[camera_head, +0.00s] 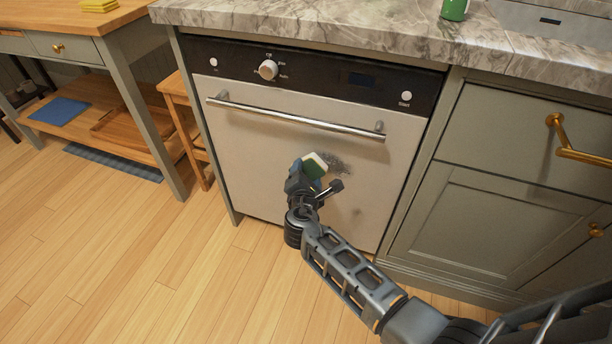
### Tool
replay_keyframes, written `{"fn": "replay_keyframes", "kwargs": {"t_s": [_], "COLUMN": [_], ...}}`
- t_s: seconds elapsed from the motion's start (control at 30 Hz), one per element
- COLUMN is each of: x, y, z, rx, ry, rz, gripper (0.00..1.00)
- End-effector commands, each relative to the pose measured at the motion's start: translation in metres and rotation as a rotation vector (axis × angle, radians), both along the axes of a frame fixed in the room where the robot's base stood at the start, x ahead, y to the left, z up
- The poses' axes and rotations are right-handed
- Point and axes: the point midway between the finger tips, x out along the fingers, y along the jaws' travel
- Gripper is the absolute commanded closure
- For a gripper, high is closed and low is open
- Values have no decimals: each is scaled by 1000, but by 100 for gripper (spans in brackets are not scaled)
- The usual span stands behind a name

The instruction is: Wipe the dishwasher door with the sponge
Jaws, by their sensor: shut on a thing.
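The dishwasher door (255,150) is a pale metal panel below a black control strip, with a bar handle across its top. A dark smudge (336,163) marks the door right of its middle, and a fainter spot (357,211) lies lower down. My gripper (305,178) is in front of the door, just left of the dark smudge. It is shut on a sponge (315,165) with a green and a pale yellow side. The sponge's edge is beside the smudge; I cannot tell whether it touches the door. The arm hides part of the lower door.
The door handle (300,121) sticks out above the sponge. A marble counter (330,25) overhangs the dishwasher, with a green item (454,9) on it. Cabinets with brass handles (575,145) stand right. A wooden stool (178,100) and table (75,18) stand left. Floor at left is clear.

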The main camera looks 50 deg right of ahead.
Motion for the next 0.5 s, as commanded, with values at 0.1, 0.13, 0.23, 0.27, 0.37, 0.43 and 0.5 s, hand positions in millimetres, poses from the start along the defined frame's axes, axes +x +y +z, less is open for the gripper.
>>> {"fn": "replay_keyframes", "kwargs": {"t_s": [0.1, 0.13, 0.23, 0.27, 0.37, 0.43, 0.5], "x": [1, 1, 2, 2, 3, 3, 3], "y": [-2, -3, -5, -5, -7, -8, -10], "z": [0, 0, 0, 0, 0, 0, 1], "rx": [0, 0, 0, -1, -1, 0, 0], "ry": [0, 0, 0, 0, 0, -1, -1], "rz": [0, 0, 0, -1, -1, -1, -1], "gripper": [57, 57, 57, 57, 57, 57, 57]}}
